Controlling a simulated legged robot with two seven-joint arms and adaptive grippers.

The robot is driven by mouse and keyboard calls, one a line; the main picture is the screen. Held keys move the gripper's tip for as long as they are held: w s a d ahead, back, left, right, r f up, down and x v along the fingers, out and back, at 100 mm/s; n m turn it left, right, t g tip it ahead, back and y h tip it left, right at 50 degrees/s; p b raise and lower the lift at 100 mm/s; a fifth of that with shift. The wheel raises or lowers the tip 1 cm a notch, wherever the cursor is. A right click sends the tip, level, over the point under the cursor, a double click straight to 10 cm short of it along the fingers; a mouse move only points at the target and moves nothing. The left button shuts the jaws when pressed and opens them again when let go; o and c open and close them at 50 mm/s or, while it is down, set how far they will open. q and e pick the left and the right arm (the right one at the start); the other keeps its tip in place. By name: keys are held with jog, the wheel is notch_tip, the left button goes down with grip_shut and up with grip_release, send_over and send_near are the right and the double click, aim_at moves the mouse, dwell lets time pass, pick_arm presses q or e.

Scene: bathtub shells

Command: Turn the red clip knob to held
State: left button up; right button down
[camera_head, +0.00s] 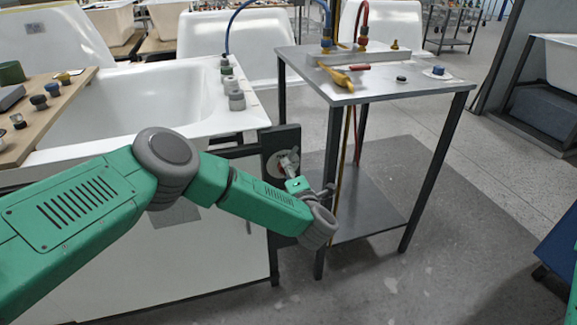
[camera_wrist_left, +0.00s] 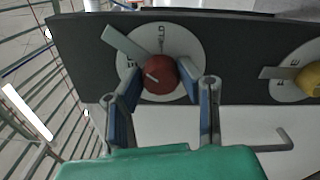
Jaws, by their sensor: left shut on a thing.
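The red clip knob (camera_wrist_left: 161,74) sits on a round white dial (camera_wrist_left: 184,46) on a dark upright panel (camera_wrist_left: 236,40). My left gripper (camera_wrist_left: 165,92) is shut on the red knob, one finger at each side. In the head view the left gripper (camera_head: 294,180) is at the panel (camera_head: 280,140) on the tub's end, and the knob is mostly hidden. My right gripper is not in view.
A yellow knob (camera_wrist_left: 309,79) on its own dial is to the right on the same panel. A metal table (camera_head: 375,85) with hoses and fittings stands close right of the left gripper. The white bathtub (camera_head: 140,100) is to the left. Open floor (camera_head: 450,230) lies to the right.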

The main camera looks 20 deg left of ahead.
pick_arm(q)
jog(key=shift+a+f+m+p, duration=0.15)
jog(key=shift+m+p, duration=0.55)
jog(key=shift+m, duration=1.85)
jog(key=shift+a+f+m+p, duration=0.1)
jog(key=shift+m+p, duration=0.55)
jog(key=shift+m, duration=1.9)
jog(key=o, duration=1.1)
jog(key=shift+o, duration=0.2)
jog(key=shift+s+d, duration=0.1)
jog(key=shift+d, duration=0.05)
